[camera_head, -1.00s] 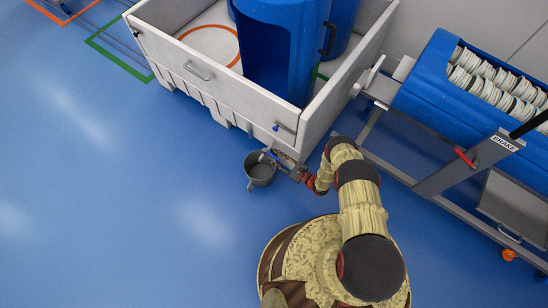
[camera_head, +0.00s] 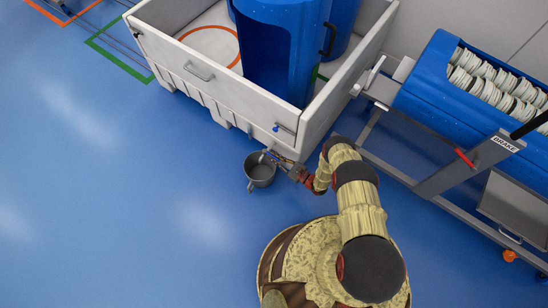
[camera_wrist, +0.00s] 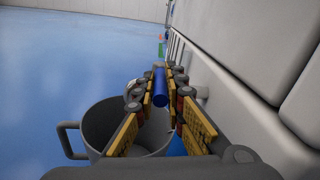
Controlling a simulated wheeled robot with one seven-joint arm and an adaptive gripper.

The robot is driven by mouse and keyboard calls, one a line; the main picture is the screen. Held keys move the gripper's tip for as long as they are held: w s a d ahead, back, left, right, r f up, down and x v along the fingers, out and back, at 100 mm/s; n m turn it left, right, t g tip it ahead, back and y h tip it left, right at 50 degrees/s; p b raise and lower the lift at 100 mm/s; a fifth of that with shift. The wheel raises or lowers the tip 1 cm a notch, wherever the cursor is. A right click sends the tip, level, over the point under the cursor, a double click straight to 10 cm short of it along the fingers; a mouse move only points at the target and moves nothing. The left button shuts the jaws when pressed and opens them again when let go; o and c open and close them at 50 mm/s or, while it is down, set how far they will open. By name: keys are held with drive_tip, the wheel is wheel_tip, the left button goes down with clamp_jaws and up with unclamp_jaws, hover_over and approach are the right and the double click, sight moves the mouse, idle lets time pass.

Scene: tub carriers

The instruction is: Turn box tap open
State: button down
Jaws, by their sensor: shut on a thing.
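The white box (camera_head: 205,95) stands at the top of the head view. My gripper (camera_head: 277,157) is low beside its near corner, close to the grey bucket (camera_head: 260,170). In the wrist view, my gripper (camera_wrist: 160,100) is shut on a blue tap handle (camera_wrist: 160,88), which lies between its two yellow-padded fingers. The bucket (camera_wrist: 95,125) shows below and to the left of the fingers, with its handle out to the left. The tap's body is mostly hidden by the fingers, so I cannot tell how far it is turned.
The box wall (camera_wrist: 235,85) runs close along the right of my gripper in the wrist view. A blue drum rack (camera_head: 420,85) on a metal frame with a brake lever stands at the right. Blue floor (camera_head: 120,200) lies free to the left.

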drive_tip(key=shift+w, duration=0.1)
idle(0.6)
drive_tip(key=shift+w+d+n+g+y, duration=0.15)
drive_tip(key=shift+n+g+y, duration=0.25)
drive_tip(key=shift+g, duration=0.1)
drive_tip(key=shift+w+d+n+g+y, duration=0.15)
drive_tip(key=shift+n+g+y, duration=0.15)
drive_tip(key=shift+n+g, duration=0.15)
drive_tip(key=c, duration=1.8)
unclamp_jaws()
drive_tip(key=shift+c, duration=0.2)
drive_tip(key=shift+r, duration=0.1)
drive_tip(key=v, duration=1.2)
drive_tip(key=shift+a, duration=0.1)
drive_tip(key=shift+c, duration=0.3)
